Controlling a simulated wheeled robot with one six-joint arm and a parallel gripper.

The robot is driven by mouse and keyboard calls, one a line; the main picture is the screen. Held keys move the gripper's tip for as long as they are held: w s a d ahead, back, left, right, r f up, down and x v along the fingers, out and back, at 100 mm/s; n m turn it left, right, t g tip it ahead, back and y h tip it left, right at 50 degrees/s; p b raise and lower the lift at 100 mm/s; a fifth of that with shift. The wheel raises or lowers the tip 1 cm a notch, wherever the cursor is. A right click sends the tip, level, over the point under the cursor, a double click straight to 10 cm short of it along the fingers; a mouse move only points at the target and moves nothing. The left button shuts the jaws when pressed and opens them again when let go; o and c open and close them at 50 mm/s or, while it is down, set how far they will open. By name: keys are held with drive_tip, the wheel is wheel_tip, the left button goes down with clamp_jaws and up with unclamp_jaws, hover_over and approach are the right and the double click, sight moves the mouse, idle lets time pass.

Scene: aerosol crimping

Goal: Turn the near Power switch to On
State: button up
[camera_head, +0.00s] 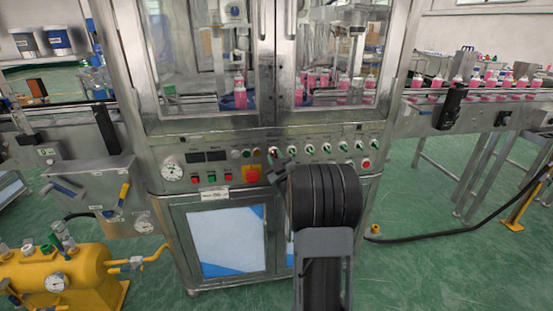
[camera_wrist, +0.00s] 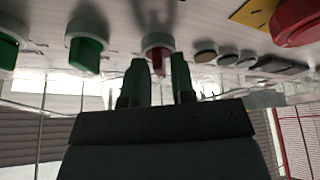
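The machine's control panel (camera_head: 215,165) carries a row of knob switches in white collars. In the wrist view a red knob (camera_wrist: 158,58) in a pale collar is in line with the gap between my fingers; its label is not readable, so I cannot confirm it is Power. My gripper (camera_wrist: 158,82) is open, one finger on each side of the knob's near end, with gaps visible. Actual contact is not clear. In the head view my gripper (camera_head: 277,172) is at the panel, below the left end of the switch row, its tips partly hidden by my arm.
A red emergency button (camera_head: 253,174) on a yellow plate is close left of my gripper; it shows in the wrist view (camera_wrist: 298,20) at upper right. Green knobs (camera_wrist: 86,52) stand beside the red knob. A pressure gauge (camera_head: 172,171) is at the panel's left.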

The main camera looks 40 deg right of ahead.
clamp_jaws()
drive_tip(key=shift+f+m+b, duration=0.15)
drive_tip(key=shift+m+b, duration=0.15)
drive_tip(key=shift+b, duration=0.2)
drive_tip(key=m+g+h+b, duration=0.1)
drive_tip(key=m+h+b, duration=0.1)
drive_tip(key=m+b, duration=0.2)
drive_tip(key=m+g+h+b, duration=0.1)
drive_tip(key=m+h+b, duration=0.2)
drive_tip(key=m, duration=0.4)
drive_tip(key=m+g+h+b, duration=0.1)
drive_tip(key=m+h+b, duration=0.2)
drive_tip(key=m+b, duration=0.2)
drive_tip(key=shift+a+g, duration=0.2)
drive_tip(key=shift+g, duration=0.1)
drive_tip(key=shift+m, duration=0.6)
drive_tip(key=shift+o, duration=1.2)
unclamp_jaws()
